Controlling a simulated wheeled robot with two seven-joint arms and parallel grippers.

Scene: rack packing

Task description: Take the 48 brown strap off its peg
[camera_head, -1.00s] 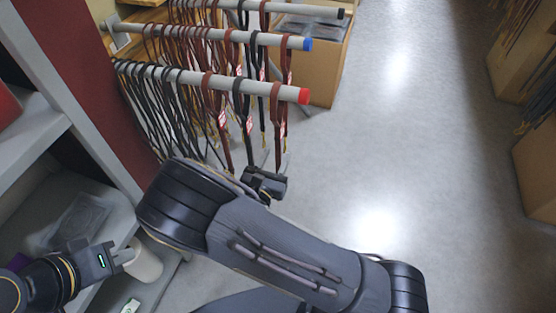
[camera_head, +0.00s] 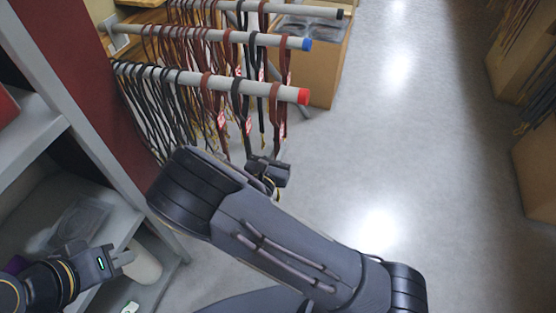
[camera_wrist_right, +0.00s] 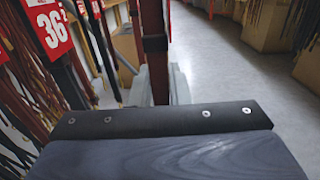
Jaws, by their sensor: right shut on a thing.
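Several straps hang from a grey peg with a red end cap (camera_head: 303,96). A brown strap (camera_head: 275,104) hangs nearest that cap, its loop still over the peg; a red and white tag (camera_head: 282,127) hangs by it, too small to read. My right gripper (camera_head: 272,174) is below the peg, shut on the lower part of this strap. In the right wrist view the brown strap (camera_wrist_right: 154,35) runs down behind the gripper's dark plate; its number does not show. A tag reading 36 (camera_wrist_right: 50,28) hangs to the left. My left gripper (camera_head: 123,258) is at the lower left, away from the pegs; its jaw opening is unclear.
Black and brown straps hang close by on the same peg. Pegs with a blue end cap (camera_head: 307,44) and a black end cap (camera_head: 340,14) are behind. A cardboard box (camera_head: 325,80) stands behind the pegs.

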